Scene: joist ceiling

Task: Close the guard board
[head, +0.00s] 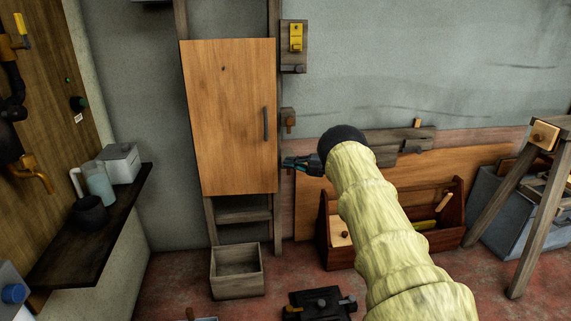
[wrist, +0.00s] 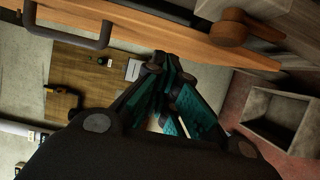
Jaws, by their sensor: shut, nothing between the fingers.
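The guard board (head: 226,140) is an orange-brown wooden panel on an upright grey timber frame, in the left middle of the head view. A dark bar handle (head: 266,124) is near its right edge. In the wrist view the board (wrist: 150,30) crosses the top nearly edge-on, with the handle (wrist: 72,33) at upper left. A wooden turn piece (head: 290,120) is on a block right of the board; a rounded wooden piece (wrist: 228,27) shows at the wrist view's top. My gripper (head: 288,163) is shut and empty, just right of the board's lower right edge. I cannot tell if they touch.
A grey wooden box (head: 237,282) stands on the floor below the board. A dark shelf (head: 75,235) with jugs is at left. A brown tool tote (head: 390,235) lies behind my arm, and a trestle (head: 540,205) stands at right.

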